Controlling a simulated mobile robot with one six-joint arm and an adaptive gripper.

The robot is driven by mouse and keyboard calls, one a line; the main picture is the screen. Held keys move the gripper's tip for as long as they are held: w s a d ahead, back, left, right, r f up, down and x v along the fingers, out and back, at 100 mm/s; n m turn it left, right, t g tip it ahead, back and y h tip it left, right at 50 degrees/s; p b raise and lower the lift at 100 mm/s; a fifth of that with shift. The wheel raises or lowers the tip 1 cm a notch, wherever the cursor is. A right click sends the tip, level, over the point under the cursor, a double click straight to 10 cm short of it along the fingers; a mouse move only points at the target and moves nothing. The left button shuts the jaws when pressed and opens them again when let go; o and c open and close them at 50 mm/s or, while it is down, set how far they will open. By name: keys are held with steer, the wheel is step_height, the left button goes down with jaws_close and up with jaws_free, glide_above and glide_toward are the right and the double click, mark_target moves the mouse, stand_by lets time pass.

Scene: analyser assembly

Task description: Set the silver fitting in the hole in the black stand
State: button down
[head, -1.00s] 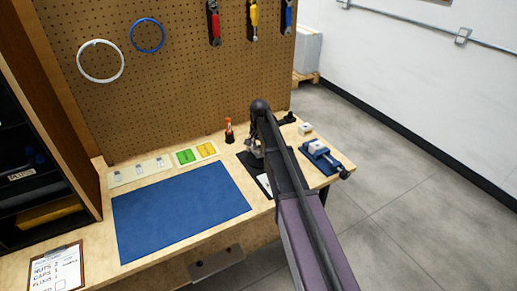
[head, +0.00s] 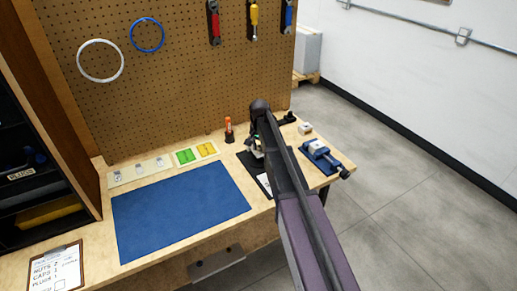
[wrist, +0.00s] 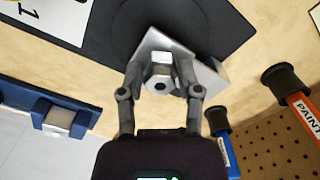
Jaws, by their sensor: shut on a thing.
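My gripper (wrist: 160,84) is shut on the silver fitting (wrist: 160,77), a small hexagonal piece with a dark round hole facing the wrist camera. Right behind it in the wrist view is an angled silver metal block (wrist: 207,78); I cannot tell whether the fitting touches it. A black surface (wrist: 108,30) with a faint curved outline lies behind them. I cannot clearly make out the black stand's hole. In the head view my arm hides most of the gripper and fitting, above the black mat (head: 249,163).
A blue vise (head: 320,157) holding a pale block stands right of my arm. A red paint marker (head: 228,125) stands upright at the back. Green and yellow trays (head: 196,153) and a clear blue mat (head: 180,210) lie to the left. A pegboard (head: 180,80) rises behind.

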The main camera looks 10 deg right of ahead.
steer(key=shift+c, duration=1)
jaws_free()
steer(key=shift+o, duration=1)
steer(key=shift+w, duration=0.1)
steer(key=shift+r+p, duration=3.5)
steer(key=shift+p, duration=0.05)
steer(key=s+n, duration=0.7)
steer(key=s, duration=2.2)
steer(key=shift+a+r+p, duration=0.2)
steer(key=shift+r+p, duration=0.1)
steer(key=shift+r, duration=0.05)
